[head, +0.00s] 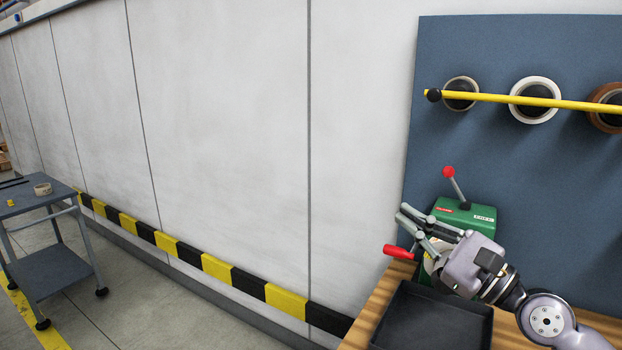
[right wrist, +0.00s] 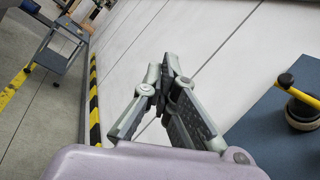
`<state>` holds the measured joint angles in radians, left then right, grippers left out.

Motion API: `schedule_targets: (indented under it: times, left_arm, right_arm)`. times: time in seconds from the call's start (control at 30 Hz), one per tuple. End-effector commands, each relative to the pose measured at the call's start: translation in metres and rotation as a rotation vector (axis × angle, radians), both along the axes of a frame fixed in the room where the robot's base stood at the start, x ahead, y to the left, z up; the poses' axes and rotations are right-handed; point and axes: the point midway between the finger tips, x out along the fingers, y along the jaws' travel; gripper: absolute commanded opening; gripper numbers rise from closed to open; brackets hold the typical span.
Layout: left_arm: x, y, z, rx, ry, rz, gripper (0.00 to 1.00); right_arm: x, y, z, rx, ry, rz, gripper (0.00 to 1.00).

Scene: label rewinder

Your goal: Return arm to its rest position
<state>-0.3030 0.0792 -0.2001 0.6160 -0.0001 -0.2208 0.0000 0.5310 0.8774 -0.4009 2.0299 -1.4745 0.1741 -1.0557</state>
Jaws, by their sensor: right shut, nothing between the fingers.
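My right gripper (head: 408,218) is in front of the green label rewinder (head: 480,214) at the lower right of the head view. Its fingers are shut with nothing between them, and the fingertips also show closed together in the right wrist view (right wrist: 165,72). A lever with a red knob (head: 448,172) rises tilted from the top of the rewinder, apart from the fingers in the picture. A red handle (head: 398,252) sticks out left at the rewinder's lower side, below the fingers. My gripper hides much of the rewinder's front. My left gripper is not in view.
The rewinder stands on a wooden bench (head: 368,322) with a black tray (head: 432,322) in front. A yellow rod (head: 520,100) crosses tape rolls (head: 535,92) on the blue board (head: 480,60). A grey cart (head: 45,205) stands far left. The floor between is clear.

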Motion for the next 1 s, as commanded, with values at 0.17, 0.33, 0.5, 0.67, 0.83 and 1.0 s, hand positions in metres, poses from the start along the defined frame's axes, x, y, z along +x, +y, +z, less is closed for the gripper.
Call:
schedule_targets:
  times: [0.17, 0.33, 0.5, 0.67, 0.83, 1.0]
  left_arm:
    - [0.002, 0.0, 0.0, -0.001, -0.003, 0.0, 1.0]
    - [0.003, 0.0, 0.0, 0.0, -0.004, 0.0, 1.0]
    - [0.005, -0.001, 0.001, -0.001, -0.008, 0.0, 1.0]
    - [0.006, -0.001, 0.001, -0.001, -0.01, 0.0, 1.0]
    - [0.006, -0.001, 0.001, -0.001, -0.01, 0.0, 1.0]
    - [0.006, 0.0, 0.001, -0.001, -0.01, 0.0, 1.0]
  right_arm:
    - [-0.018, -0.027, -0.025, 0.899, 0.349, 0.074, 0.0]
    - [-0.03, -0.087, -0.124, 1.731, 0.673, -0.046, 0.0]
    - [-0.076, -0.11, -0.242, 2.352, 0.863, -0.3, 0.0]
    - [-0.145, -0.102, -0.335, 2.8, 0.94, -0.623, 0.0]
    - [-0.214, -0.081, -0.389, -2.679, -0.813, 0.827, 0.0]
    - [-0.274, -0.058, -0.417, -2.416, -0.66, 0.936, 0.0]
